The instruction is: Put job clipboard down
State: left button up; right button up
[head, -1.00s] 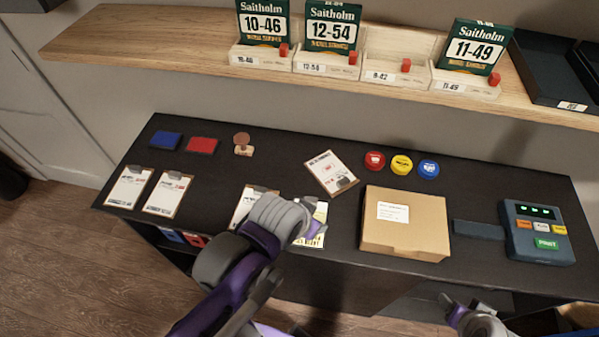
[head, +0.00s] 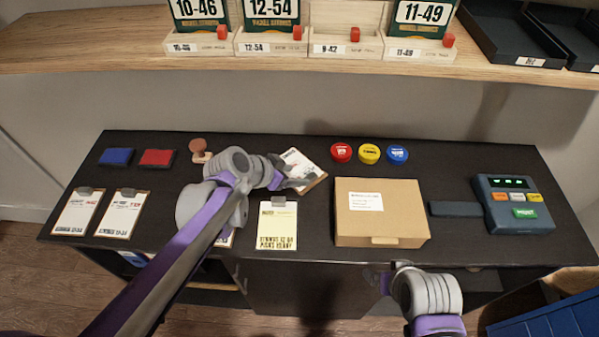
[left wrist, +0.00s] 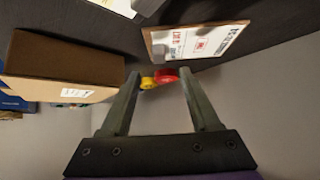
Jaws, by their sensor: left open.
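A tilted clipboard (head: 308,172) with a white sheet lies on the dark counter, left of the round tins. It also shows in the left wrist view (left wrist: 192,44), right of centre. My left gripper (head: 296,184) is beside its near left part in the head view. In the left wrist view its two fingers (left wrist: 161,82) are apart, with nothing between them; the clipboard is outside them. Two more clipboards (head: 76,212) (head: 121,213) lie at the far left. Another is mostly hidden under my left arm. My right gripper (head: 384,282) is low, before the counter's front edge, its jaws unclear.
A clipboard with a yellow sheet (head: 277,228) lies left of a cardboard box (head: 380,210). Red (head: 341,152), yellow (head: 369,153) and blue (head: 397,154) tins stand behind the box. A keypad device (head: 513,204) is at right. A wooden shelf (head: 120,47) overhangs the back.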

aim_at(310, 177)
pick_arm(q)
jog(key=x, duration=0.7)
jog(key=shift+w+d+f, duration=0.1)
jog(key=shift+d+f, duration=0.05)
jog(key=shift+f, duration=0.05)
grip_shut()
